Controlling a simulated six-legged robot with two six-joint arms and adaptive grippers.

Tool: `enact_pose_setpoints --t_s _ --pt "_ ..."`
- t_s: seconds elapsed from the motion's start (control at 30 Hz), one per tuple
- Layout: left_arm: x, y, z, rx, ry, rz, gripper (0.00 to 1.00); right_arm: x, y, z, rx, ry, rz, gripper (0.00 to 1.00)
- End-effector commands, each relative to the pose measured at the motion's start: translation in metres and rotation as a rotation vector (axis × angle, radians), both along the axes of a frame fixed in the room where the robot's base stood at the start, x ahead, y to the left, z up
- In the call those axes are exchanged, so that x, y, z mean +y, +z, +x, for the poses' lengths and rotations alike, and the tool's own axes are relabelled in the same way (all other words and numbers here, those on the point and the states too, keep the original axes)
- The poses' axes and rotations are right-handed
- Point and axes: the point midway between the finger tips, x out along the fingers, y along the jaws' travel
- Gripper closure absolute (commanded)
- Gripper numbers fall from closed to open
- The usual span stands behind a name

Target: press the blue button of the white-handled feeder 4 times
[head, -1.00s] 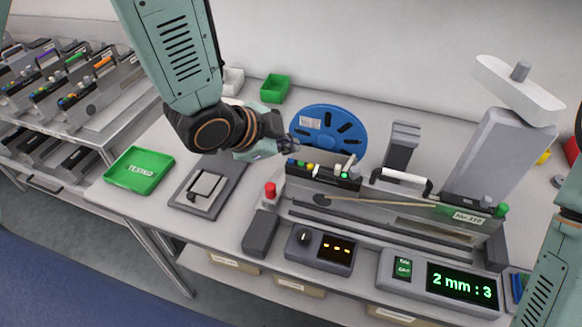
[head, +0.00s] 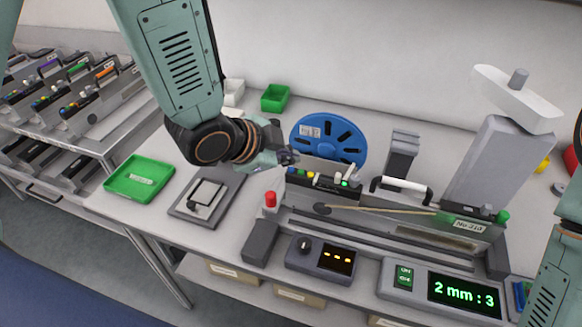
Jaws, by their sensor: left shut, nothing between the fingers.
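The white-handled feeder (head: 375,222) sits in the bench fixture, its white handle (head: 402,184) on top and a label reading No 210 at its right end. At its left end is a dark panel with a row of small coloured buttons and a lit green light. The blue button (head: 291,171) is at the panel's left end, partly close under my fingers. My left gripper (head: 289,157) is shut and empty, its tips just above that end of the panel; I cannot tell whether they touch the button. My right arm shows at the right edge, its gripper out of view.
A blue reel (head: 330,138) stands behind the panel. A red knob (head: 270,199) is left of the feeder. A display (head: 463,291) reads 2 mm : 3. A green tray (head: 139,179) lies at left. A trolley (head: 75,125) of other feeders stands further left.

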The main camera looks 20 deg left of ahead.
Motion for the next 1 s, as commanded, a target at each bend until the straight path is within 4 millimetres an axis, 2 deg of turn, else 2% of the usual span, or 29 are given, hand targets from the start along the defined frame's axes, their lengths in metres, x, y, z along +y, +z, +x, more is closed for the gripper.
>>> enact_pose_setpoints --t_s 1.0 --pt "0.0007 -0.0084 -0.0005 0.0 0.0 0.0 1.0 -0.0001 -0.006 0.0 0.0 0.0 0.0 0.6"
